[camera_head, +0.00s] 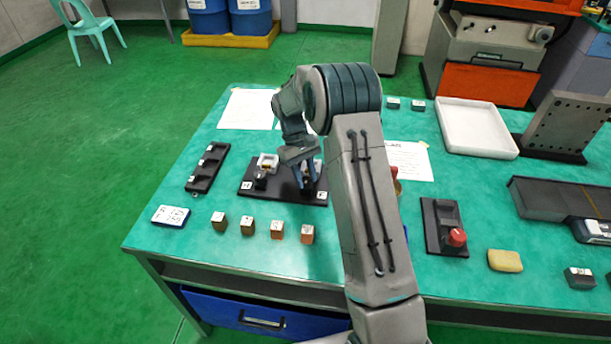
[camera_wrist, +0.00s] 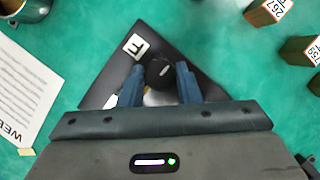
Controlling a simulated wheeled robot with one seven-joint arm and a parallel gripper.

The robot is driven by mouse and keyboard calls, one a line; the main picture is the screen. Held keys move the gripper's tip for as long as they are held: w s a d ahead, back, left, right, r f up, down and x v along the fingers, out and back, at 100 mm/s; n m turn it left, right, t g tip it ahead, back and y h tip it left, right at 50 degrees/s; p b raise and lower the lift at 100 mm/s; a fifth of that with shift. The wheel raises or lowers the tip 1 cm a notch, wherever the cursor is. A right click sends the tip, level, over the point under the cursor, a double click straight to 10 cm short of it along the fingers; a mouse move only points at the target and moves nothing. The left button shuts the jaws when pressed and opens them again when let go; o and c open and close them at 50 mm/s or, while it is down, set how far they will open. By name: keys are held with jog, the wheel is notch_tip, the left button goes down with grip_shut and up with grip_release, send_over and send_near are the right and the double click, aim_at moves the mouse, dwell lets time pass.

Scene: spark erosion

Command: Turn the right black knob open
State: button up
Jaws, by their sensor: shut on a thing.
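A black base plate (camera_head: 285,194) lies on the teal table, with a left black knob (camera_head: 260,181) and a small light-coloured fitting (camera_head: 267,162) on it. My gripper (camera_head: 308,186) reaches down over the plate's right end. In the wrist view, the right black knob (camera_wrist: 160,72) stands between the two blue fingers of my gripper (camera_wrist: 160,70), which are shut on it. The knob's top has a short white mark, slanting a little. A white label with a dark letter (camera_wrist: 136,47) is beside it on the plate. In the head view my gripper mostly hides this knob.
Several small labelled blocks (camera_head: 248,225) stand in front of the plate. A black slotted tray (camera_head: 207,168) lies to its left. On the right are a block with a red knob (camera_head: 457,237), a yellow sponge (camera_head: 505,260) and a white tray (camera_head: 476,128).

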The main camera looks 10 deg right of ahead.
dwell(0.4)
jog(key=o, duration=1)
jog(key=shift+c, duration=0.2)
jog(key=shift+r, duration=0.15)
jog(key=v, duration=1.3)
jog(key=shift+r, duration=0.3)
jog(key=shift+w+a, duration=0.1)
jog(key=shift+w, duration=0.05)
